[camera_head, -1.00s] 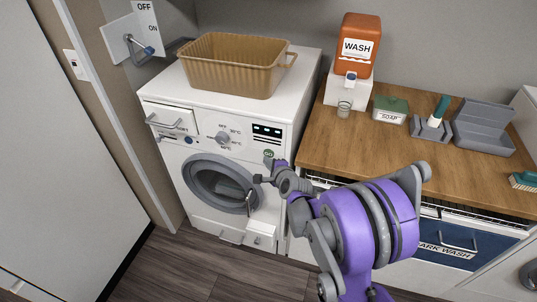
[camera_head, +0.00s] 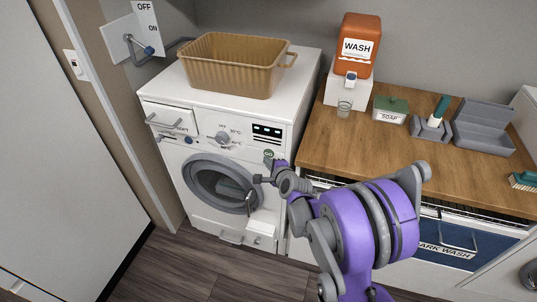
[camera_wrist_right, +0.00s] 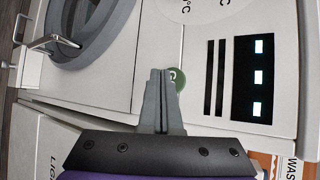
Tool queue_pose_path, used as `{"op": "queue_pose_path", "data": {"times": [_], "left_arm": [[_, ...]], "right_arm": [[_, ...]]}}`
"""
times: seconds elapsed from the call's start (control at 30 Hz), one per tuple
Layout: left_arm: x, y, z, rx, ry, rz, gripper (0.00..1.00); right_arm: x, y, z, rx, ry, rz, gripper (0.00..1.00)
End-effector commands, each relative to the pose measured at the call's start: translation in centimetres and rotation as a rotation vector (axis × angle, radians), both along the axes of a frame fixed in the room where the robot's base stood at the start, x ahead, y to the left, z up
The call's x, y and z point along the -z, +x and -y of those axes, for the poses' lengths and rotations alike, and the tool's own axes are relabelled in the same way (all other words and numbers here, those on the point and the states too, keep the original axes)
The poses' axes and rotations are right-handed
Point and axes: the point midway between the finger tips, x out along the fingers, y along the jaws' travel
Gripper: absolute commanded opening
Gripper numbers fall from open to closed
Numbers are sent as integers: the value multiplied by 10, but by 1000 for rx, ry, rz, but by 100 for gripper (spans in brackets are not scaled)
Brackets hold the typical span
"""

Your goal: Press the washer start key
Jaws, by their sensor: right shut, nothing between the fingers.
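The start key is a small round green button marked GO (camera_head: 268,154) on the front of the white washer (camera_head: 190,105), below its display. In the right wrist view the green button (camera_wrist_right: 179,78) is partly hidden behind my fingertips. My right gripper (camera_head: 259,179) is shut and empty, close to the washer front just below the button in the head view. Its shut fingers (camera_wrist_right: 162,73) overlap the button's edge in the wrist view. I cannot tell whether they touch it. The display (camera_wrist_right: 255,78) shows several lit marks. My left gripper is not in view.
The washer's round door (camera_head: 219,184) and dial (camera_head: 222,138) are left of my gripper. A tan basket (camera_head: 230,75) stands on the washer. The wooden counter (camera_head: 345,145) at right holds an orange wash dispenser (camera_head: 358,32) and a soap box (camera_head: 390,110).

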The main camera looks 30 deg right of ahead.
Motion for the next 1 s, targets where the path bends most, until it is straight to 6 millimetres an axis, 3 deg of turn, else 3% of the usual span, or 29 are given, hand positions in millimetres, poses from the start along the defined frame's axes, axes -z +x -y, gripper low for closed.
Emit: {"op": "queue_pose_path", "data": {"times": [1.0], "left_arm": [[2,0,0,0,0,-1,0]], "right_arm": [[0,6,7,0,0,0,0]]}}
